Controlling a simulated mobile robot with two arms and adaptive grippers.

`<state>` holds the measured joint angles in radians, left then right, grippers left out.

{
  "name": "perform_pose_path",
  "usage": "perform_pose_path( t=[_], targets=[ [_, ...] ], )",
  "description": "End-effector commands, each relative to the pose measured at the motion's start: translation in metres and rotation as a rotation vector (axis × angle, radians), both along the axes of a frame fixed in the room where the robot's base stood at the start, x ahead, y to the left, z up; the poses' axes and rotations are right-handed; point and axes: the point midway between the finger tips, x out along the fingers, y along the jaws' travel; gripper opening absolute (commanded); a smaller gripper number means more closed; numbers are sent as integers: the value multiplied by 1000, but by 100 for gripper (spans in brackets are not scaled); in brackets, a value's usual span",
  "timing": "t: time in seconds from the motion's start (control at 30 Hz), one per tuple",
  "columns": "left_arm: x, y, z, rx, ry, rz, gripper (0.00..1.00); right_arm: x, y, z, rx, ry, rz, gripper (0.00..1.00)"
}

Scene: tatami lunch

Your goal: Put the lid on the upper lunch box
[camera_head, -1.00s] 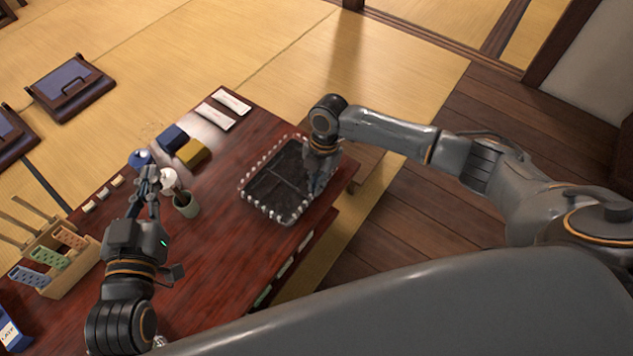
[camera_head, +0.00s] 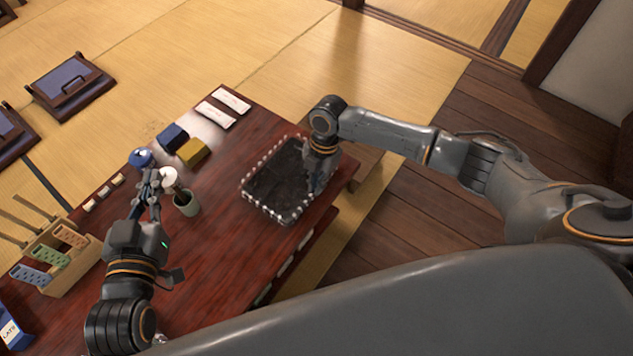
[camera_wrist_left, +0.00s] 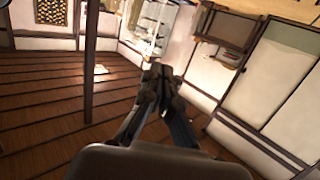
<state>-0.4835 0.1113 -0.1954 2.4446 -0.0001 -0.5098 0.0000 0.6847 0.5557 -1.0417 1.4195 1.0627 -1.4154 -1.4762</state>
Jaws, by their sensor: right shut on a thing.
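A dark rectangular box-like piece (camera_head: 268,192) with a pale beaded rim lies at the table's right end in the head view. I take it for the lunch box, but cannot tell whether its dark surface is a lid or the inside. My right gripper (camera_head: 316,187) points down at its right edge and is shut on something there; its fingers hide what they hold. My left gripper (camera_head: 150,180) is over the left part of the table, beside a white round thing (camera_head: 168,176). Its fingertips come together in the left wrist view (camera_wrist_left: 160,76), with nothing clearly held.
A blue box (camera_head: 172,138) and a yellow box (camera_head: 194,153) stand near the far edge, by two white packets (camera_head: 222,107). A green cup (camera_head: 187,204) and a blue round thing (camera_head: 141,157) are near my left gripper. A wooden rack (camera_head: 60,262) stands left. The table's middle is clear.

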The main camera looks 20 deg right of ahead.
Motion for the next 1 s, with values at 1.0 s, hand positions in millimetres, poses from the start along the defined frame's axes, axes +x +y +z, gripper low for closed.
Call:
perform_pose_path(
  t=[1.0],
  targets=[
    [-3,2,-10,16,65,4,0,0,0,-4,1,-1,0,0]
  ],
)
